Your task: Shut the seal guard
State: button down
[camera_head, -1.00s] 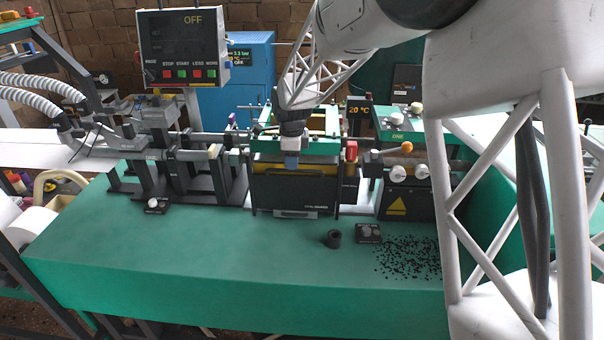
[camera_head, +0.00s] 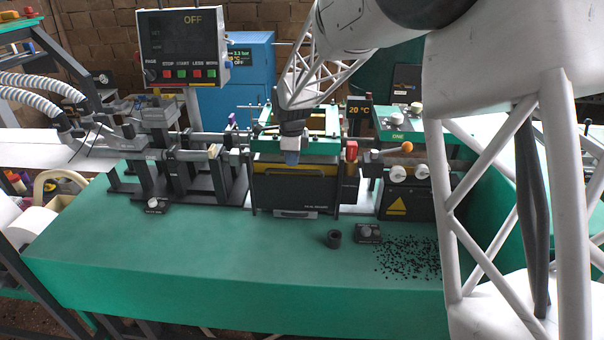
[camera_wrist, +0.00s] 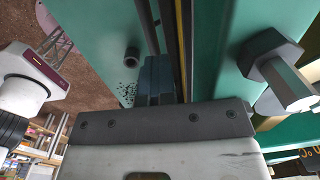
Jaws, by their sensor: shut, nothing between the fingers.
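The seal guard appears to be the dark front panel (camera_head: 292,192) of the green-topped sealing unit in the middle of the bench, with a pale handle (camera_head: 296,213) low on it. My gripper (camera_head: 291,157) is at the panel's top edge, pointing down, with its bluish fingertips shut and empty. In the wrist view my fingers (camera_wrist: 160,78) are together beside the dark panel edge (camera_wrist: 149,25) and a yellow strip (camera_wrist: 181,35). Whether the fingers touch the panel cannot be told. The wrist body hides part of the unit's top.
A grey knob-ended part (camera_wrist: 278,75) stands close to my gripper in the wrist view. A red-capped post (camera_head: 351,150) and an orange-knobbed lever (camera_head: 406,147) stand right of the unit. The bench's front left (camera_head: 170,255) is clear.

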jog(key=shift+s+d+f+g, duration=0.1)
jog(key=shift+s+f+g, duration=0.1)
jog(key=shift+s+g, duration=0.15)
dwell(1.3)
jog(key=shift+w+r, duration=0.15)
jog(key=shift+r, duration=1.15)
jog(key=shift+r, duration=1.05)
jog(key=c, duration=1.3)
grip_release()
jog(key=shift+r, duration=3.5)
